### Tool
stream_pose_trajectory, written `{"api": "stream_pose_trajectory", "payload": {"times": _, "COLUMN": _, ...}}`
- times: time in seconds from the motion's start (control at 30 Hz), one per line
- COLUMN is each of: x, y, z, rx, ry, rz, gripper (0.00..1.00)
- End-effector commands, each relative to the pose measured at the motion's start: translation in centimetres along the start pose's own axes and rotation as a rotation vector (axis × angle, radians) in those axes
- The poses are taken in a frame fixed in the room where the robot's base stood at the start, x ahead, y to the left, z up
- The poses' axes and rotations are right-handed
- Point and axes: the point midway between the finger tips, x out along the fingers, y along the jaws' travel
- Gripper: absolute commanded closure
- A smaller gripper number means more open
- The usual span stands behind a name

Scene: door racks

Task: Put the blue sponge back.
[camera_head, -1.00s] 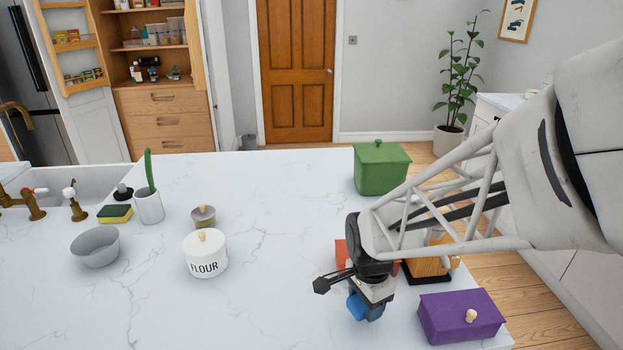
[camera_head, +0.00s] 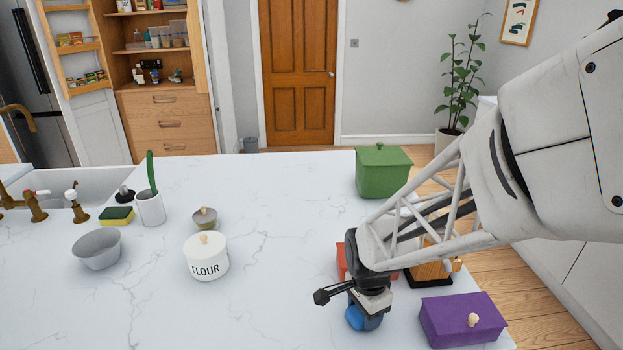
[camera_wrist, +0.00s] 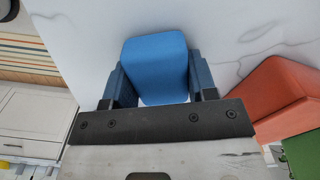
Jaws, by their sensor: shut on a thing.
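The blue sponge (camera_wrist: 156,68) is held between the two fingers of my gripper (camera_wrist: 155,88) in the wrist view. In the head view the sponge (camera_head: 358,318) shows at the lower end of my gripper (camera_head: 368,308), low over the white marble counter (camera_head: 270,310). I cannot tell whether it touches the counter. The gripper is left of the purple lidded box (camera_head: 462,320) and in front of the red box (camera_head: 341,262), which my arm partly hides. The red box also shows on the right in the wrist view (camera_wrist: 278,98).
A green lidded box (camera_head: 383,172) stands at the counter's back right. A wooden block (camera_head: 428,272) is partly behind my arm. A flour jar (camera_head: 206,258), a grey bowl (camera_head: 97,250) and a yellow-green sponge (camera_head: 116,215) stand to the left. The counter's front middle is clear.

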Motion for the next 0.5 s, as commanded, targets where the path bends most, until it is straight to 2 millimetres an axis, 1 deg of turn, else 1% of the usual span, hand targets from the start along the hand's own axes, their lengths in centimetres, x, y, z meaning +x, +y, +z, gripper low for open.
{"api": "stream_pose_trajectory", "payload": {"times": 0.27, "x": 0.04, "y": -0.01, "z": 0.00, "rx": 0.000, "ry": 0.000, "rz": -0.001, "gripper": 0.70}}
{"api": "stream_pose_trajectory", "payload": {"times": 0.5, "x": 0.52, "y": -0.01, "z": 0.00, "rx": 0.000, "ry": 0.000, "rz": 0.000, "gripper": 0.70}}
